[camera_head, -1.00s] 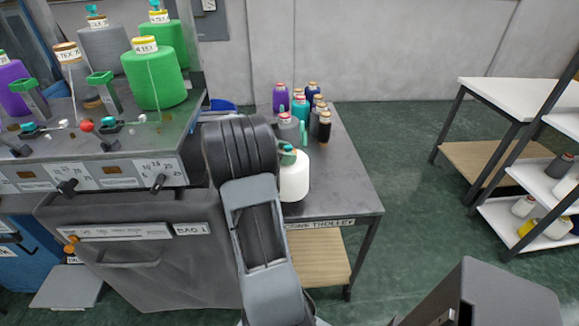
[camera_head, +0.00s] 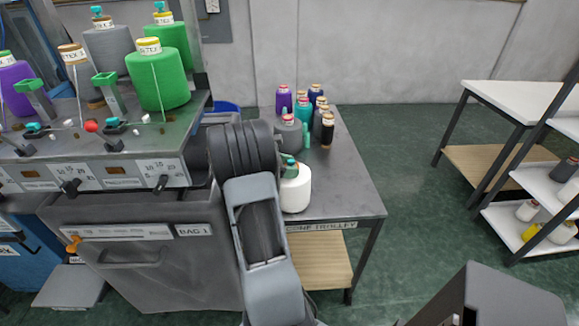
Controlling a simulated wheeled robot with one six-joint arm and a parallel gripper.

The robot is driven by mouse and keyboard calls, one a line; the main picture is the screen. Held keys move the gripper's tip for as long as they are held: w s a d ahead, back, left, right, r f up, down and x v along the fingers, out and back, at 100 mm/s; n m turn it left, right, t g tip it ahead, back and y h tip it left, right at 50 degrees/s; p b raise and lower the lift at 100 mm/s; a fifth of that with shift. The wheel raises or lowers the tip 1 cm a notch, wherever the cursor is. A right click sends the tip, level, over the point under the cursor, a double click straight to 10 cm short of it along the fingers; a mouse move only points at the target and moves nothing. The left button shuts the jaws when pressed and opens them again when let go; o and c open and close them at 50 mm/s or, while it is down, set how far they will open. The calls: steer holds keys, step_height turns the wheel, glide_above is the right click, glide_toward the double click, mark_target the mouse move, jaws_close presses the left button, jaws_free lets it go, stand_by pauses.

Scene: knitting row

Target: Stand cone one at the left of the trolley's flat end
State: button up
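My gripper (camera_head: 289,169) shows only as small teal and dark parts at the cone's top. My grey arm link hides the rest, along with the cone's left edge. The cone moves with my gripper, so it appears shut on the cone's top. I cannot tell whether the cone's base touches the trolley. The trolley's front edge carries the label "CONE TROLLEY", partly hidden.
Several purple, blue, teal, grey and black cones (camera_head: 327,131) stand at the trolley's back. The knitting machine (camera_head: 125,172) with green cones (camera_head: 158,80) is close on the left. A white-topped table (camera_head: 520,100) and a shelf rack (camera_head: 545,190) stand right, across clear green floor.

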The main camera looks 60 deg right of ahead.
steer(key=o, duration=0.4)
steer(key=shift+c, duration=0.2)
steer(key=shift+r, duration=0.2)
steer(key=v, duration=0.7)
steer(key=shift+w+a, duration=0.2)
steer(key=shift+r, duration=0.1)
